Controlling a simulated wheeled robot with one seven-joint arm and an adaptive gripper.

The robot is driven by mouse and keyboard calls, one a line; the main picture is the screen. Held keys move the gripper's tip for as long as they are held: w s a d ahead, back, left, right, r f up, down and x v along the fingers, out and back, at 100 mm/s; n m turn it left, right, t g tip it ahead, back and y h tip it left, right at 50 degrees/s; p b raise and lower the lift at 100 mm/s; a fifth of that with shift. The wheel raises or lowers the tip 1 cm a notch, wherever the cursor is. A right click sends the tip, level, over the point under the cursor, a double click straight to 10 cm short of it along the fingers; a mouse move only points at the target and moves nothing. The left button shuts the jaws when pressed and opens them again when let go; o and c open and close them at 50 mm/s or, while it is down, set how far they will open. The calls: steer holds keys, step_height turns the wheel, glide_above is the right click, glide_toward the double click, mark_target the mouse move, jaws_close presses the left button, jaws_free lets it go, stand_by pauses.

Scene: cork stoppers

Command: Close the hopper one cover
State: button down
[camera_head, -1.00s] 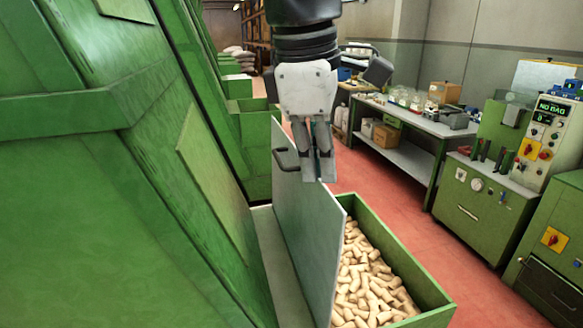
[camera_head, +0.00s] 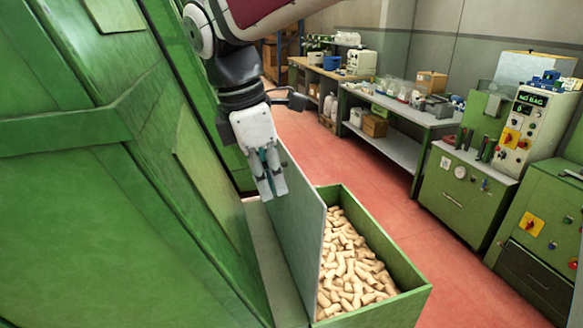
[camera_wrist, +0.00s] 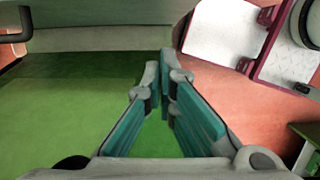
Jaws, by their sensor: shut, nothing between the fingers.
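The hopper cover is a pale grey panel (camera_head: 302,215) standing raised and tilted at the left edge of the open green hopper (camera_head: 405,262). Light cork stoppers (camera_head: 350,265) fill the hopper and lie uncovered. My gripper (camera_head: 271,192) is shut and empty, fingers down, at the cover's left side by the green machine wall. Whether it touches the cover cannot be told. In the wrist view my finger pads (camera_wrist: 165,65) meet near the tips. A dark handle (camera_wrist: 14,28) shows at the upper left there; in the head view it is hidden.
A large green machine wall (camera_head: 100,200) rises close on the left, leaving a narrow gap beside the cover. Red floor (camera_head: 310,145) is clear to the right. A workbench (camera_head: 400,125) and a green control cabinet (camera_head: 465,200) stand farther right.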

steer(key=d, duration=0.1)
steer(key=d+f+p, duration=0.1)
steer(key=w+d, duration=0.1)
steer(key=d, duration=0.1)
steer(key=shift+w+d+f, duration=0.1)
steer(key=shift+f, duration=0.15)
steer(key=shift+d, duration=0.1)
